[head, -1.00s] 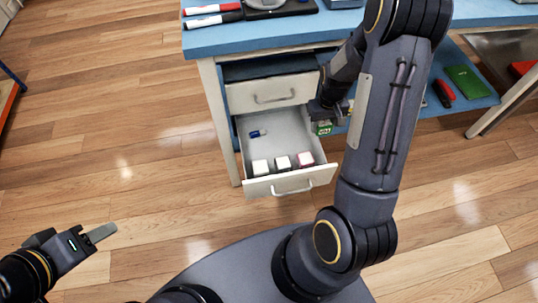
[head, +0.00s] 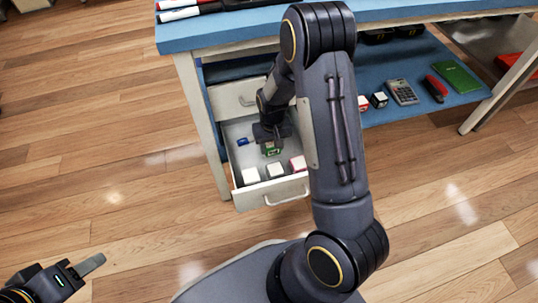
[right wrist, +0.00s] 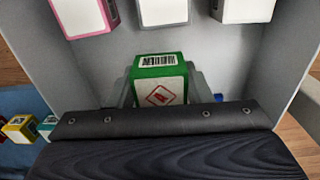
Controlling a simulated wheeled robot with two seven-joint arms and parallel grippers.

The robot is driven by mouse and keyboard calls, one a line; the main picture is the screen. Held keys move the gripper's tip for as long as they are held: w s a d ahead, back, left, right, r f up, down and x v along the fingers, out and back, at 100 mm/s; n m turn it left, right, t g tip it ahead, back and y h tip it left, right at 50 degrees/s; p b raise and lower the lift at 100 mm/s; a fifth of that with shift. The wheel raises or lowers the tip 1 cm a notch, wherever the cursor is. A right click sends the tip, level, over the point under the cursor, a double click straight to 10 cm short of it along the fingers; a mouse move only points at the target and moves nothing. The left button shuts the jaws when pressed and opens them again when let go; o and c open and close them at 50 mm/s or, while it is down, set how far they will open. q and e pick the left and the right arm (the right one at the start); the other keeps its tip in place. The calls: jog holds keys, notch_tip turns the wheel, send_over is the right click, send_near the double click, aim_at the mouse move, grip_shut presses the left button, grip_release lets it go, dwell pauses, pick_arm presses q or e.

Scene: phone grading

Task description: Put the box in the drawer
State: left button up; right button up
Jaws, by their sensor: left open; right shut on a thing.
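A small green and white box (head: 271,149) is held by my right gripper (head: 270,142) over the open lower drawer (head: 237,168). In the right wrist view the box (right wrist: 159,82) shows a barcode and a red diamond mark, and my right gripper (right wrist: 160,95) is shut on it, its fingers partly hidden behind the palm. Whether the box touches the drawer floor I cannot tell. My left gripper (head: 90,266) is open and empty at the lower left, away from the drawer.
Three white-topped boxes stand along the drawer front: left (head: 250,177), middle (head: 276,171), right (head: 297,163). A blue item (head: 243,141) lies at the drawer's left. The closed upper drawer (head: 235,98) is above. A lower shelf (head: 380,118) holds a calculator (head: 403,92) and other items.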

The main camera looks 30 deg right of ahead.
aim_at(269, 158)
jog(key=shift+w+a+f, duration=0.1)
jog(key=shift+a+f, duration=0.05)
jog(key=shift+f, duration=0.1)
jog(key=shift+w+a+f+b, duration=0.15)
jog(key=shift+f+b, duration=0.25)
jog(key=shift+f, duration=0.5)
jog(key=shift+a+f+b, duration=0.1)
jog(key=shift+f+b, duration=0.3)
jog(key=shift+f, duration=0.5)
jog(key=shift+f, duration=0.25)
jog(key=o, duration=1.1)
jog(key=shift+r, duration=0.1)
